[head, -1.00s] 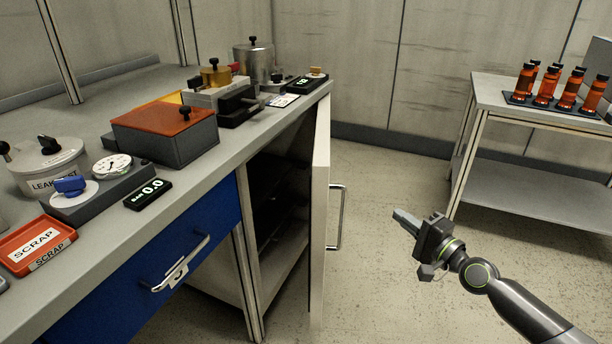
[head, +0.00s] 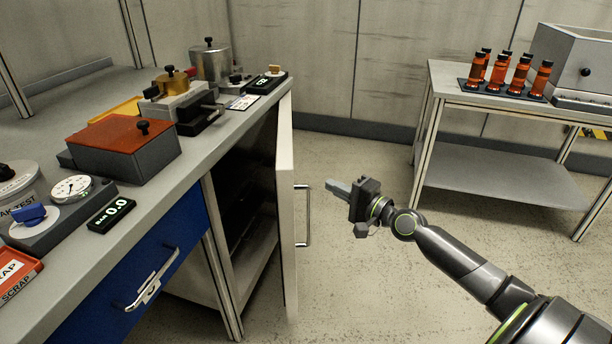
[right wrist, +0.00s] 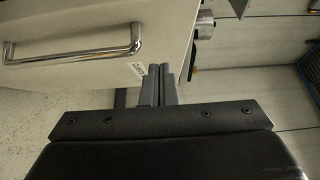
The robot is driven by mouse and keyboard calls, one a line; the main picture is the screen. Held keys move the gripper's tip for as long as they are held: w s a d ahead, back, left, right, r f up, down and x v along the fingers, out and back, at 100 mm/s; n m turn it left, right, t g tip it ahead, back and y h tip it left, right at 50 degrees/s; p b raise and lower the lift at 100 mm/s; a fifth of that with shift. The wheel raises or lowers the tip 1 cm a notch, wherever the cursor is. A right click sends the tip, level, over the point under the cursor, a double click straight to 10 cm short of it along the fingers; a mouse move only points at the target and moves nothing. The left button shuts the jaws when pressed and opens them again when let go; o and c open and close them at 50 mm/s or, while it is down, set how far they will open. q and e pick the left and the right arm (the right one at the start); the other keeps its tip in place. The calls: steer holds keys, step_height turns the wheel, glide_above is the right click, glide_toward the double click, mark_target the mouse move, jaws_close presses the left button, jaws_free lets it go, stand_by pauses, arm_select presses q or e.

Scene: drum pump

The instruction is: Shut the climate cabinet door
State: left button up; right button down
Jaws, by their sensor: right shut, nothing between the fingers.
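The climate cabinet door (head: 287,215) is a pale panel under the bench, standing open with the dark cabinet interior (head: 250,200) showing to its left. A metal bar handle (head: 307,216) is on its outer face. My right gripper (head: 332,185) is shut and empty, to the right of the handle in the head view. In the right wrist view the shut fingers (right wrist: 159,84) point toward the door (right wrist: 90,30), with the handle (right wrist: 72,47) to their left and a small label by the fingertips. Whether the fingertips touch the door cannot be told. My left gripper is out of view.
The bench (head: 190,160) carries an orange-topped box (head: 122,145), a gauge, a display and metal vessels. A blue drawer (head: 130,285) is left of the cabinet. A side table (head: 450,95) with amber bottles stands at the right. The floor between is clear.

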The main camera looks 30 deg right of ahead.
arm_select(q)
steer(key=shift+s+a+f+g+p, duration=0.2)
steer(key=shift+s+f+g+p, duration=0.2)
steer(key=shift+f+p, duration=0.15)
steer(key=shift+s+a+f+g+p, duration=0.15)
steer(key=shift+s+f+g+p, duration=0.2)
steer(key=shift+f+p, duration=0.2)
arm_select(e)
steer(key=w+a, duration=0.4)
steer(key=w, duration=0.2)
steer(key=shift+a, duration=0.3)
